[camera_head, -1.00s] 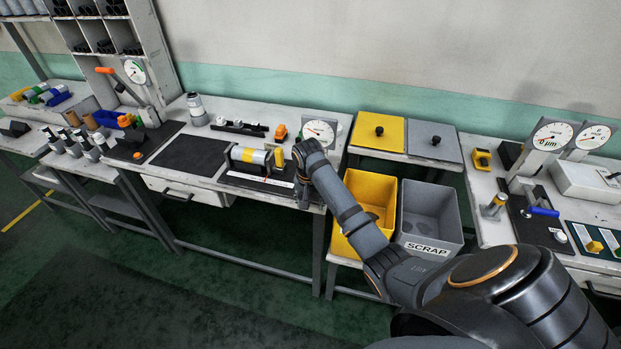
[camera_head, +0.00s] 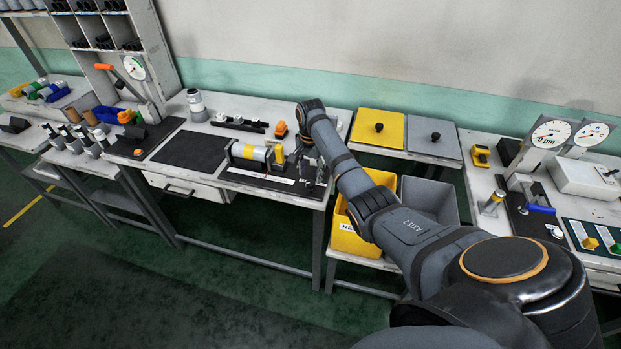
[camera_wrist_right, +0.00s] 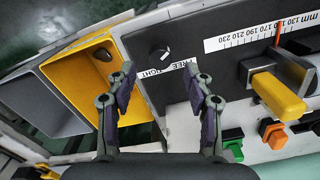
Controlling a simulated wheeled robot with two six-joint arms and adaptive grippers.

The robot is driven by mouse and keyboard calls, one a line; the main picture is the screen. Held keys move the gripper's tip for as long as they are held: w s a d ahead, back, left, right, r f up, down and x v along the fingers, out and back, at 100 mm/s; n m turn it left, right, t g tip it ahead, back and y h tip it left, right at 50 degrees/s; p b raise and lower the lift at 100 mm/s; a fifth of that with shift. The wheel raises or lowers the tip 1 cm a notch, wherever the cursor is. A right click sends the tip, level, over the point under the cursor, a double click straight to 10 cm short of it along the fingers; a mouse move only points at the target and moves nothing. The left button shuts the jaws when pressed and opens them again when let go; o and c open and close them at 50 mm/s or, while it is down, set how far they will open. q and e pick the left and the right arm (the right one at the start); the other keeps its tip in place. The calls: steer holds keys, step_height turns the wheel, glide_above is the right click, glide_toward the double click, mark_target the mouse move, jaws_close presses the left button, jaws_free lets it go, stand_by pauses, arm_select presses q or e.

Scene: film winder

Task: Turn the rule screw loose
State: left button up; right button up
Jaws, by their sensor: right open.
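The rule screw (camera_wrist_right: 160,54) is a small dark knob with a white mark, on the black base plate (camera_wrist_right: 205,22). A label with the words FREE and TIGHT lies beside it. My right gripper (camera_wrist_right: 160,72) is open and empty, its two fingers apart on either side of the screw in the right wrist view. The fingertips look above the plate; I cannot tell the exact gap. In the head view my right gripper (camera_head: 310,165) points down over the right end of the winder, and the screw is too small to make out there. The white rule (camera_wrist_right: 255,37) carries a red pointer (camera_wrist_right: 278,33).
The yellow bin (camera_wrist_right: 88,72) and the grey bin (camera_wrist_right: 38,103) stand beside the bench edge. A yellow block (camera_wrist_right: 278,97) and green and orange parts sit close to the right finger.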

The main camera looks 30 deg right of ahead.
mark_target(310, 183)
steer(key=shift+f, duration=1.9)
steer(key=shift+c, duration=0.4)
jaws_close()
steer(key=shift+r, duration=0.1)
